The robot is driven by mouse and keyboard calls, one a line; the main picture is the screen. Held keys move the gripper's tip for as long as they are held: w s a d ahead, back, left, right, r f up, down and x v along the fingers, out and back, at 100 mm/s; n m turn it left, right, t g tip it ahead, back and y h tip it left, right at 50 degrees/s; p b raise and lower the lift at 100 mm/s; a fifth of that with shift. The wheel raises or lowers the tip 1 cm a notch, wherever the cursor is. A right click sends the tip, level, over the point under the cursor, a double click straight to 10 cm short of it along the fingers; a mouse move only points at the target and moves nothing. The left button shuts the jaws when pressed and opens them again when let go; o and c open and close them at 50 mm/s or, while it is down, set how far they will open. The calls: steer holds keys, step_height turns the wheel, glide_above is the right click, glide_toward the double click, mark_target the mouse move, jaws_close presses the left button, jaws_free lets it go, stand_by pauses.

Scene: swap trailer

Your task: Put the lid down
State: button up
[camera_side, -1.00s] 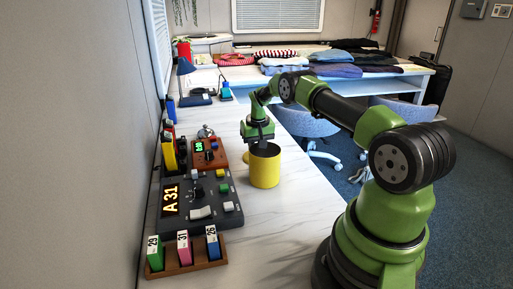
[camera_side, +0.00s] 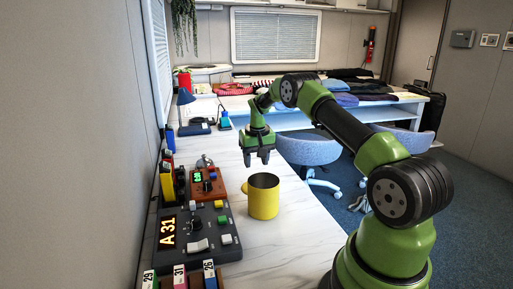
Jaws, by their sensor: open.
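My gripper (camera_side: 258,158) points down with its fingers apart and nothing visible between them. It hangs above and slightly behind a yellow mug (camera_side: 263,201). The mug stands upright on the white marbled counter (camera_side: 285,235), and its dark inside shows at the open top. A small silvery round object (camera_side: 204,162) sits behind the orange box at the left; I cannot tell whether it is the lid. No lid is clearly recognisable in this view.
A dark control panel (camera_side: 190,252) with an "A 31" display and an orange box (camera_side: 207,187) stand left of the mug. Numbered blocks (camera_side: 180,277) stand at the front left. A blue lamp (camera_side: 186,97) is farther back. The counter around the mug is clear.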

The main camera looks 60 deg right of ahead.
steer(key=s+a+r+n+t, duration=0.1)
steer(key=s+a+r+t, duration=0.1)
steer(key=a+r, duration=0.75)
steer(key=s+a+r+n+t, duration=0.1)
steer(key=s+a+r, duration=0.1)
steer(key=a+r, duration=0.75)
steer(key=s+a+r+n+t+y, duration=0.1)
steer(key=s+a+r, duration=0.1)
steer(key=s+a, duration=0.3)
steer(key=s+a+r+n+t+y, duration=0.1)
steer(key=s+a, duration=0.4)
steer(key=s, duration=0.8)
steer(key=shift+s+a+r+n+t+y, duration=0.3)
steer(key=shift+a+r+t+y, duration=0.1)
steer(key=shift+t+y, duration=0.15)
